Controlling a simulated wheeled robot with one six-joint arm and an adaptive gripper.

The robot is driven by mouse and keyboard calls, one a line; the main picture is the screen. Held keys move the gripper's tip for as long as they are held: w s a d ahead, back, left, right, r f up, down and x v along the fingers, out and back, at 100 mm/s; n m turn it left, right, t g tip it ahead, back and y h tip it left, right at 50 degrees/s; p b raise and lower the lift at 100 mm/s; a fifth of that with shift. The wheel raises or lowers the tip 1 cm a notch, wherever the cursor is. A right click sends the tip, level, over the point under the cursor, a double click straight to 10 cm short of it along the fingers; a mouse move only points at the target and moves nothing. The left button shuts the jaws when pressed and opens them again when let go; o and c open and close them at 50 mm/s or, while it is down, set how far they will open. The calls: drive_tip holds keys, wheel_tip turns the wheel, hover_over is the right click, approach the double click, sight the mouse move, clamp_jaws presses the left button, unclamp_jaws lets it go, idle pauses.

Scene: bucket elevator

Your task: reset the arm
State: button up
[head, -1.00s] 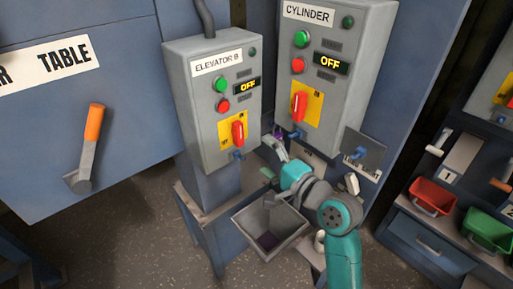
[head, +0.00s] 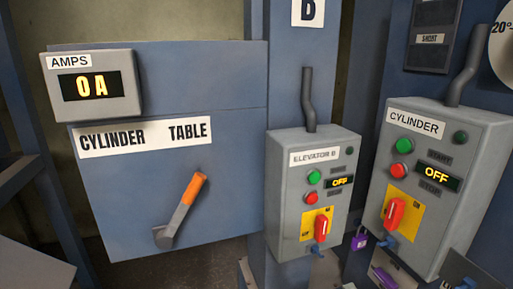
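My arm and gripper are out of the head view now. The grey Elevator B box (head: 300,190) stands at the centre right, with a green and a red button, a display (head: 340,182) reading OFF and a red switch (head: 320,228) on a yellow plate. The grey Cylinder box (head: 430,185) stands to its right, with the same kind of buttons, a display (head: 436,176) reading OFF and a red switch (head: 394,214). A purple padlock (head: 360,240) shows between the two boxes, near the lower left of the Cylinder box.
A blue panel labelled Cylinder Table (head: 145,135) fills the left, with an orange-handled lever (head: 181,211) tilted to the upper right. An amps meter (head: 92,86) above it reads 0 A. Another purple item (head: 383,277) shows at the bottom edge, partly cut off.

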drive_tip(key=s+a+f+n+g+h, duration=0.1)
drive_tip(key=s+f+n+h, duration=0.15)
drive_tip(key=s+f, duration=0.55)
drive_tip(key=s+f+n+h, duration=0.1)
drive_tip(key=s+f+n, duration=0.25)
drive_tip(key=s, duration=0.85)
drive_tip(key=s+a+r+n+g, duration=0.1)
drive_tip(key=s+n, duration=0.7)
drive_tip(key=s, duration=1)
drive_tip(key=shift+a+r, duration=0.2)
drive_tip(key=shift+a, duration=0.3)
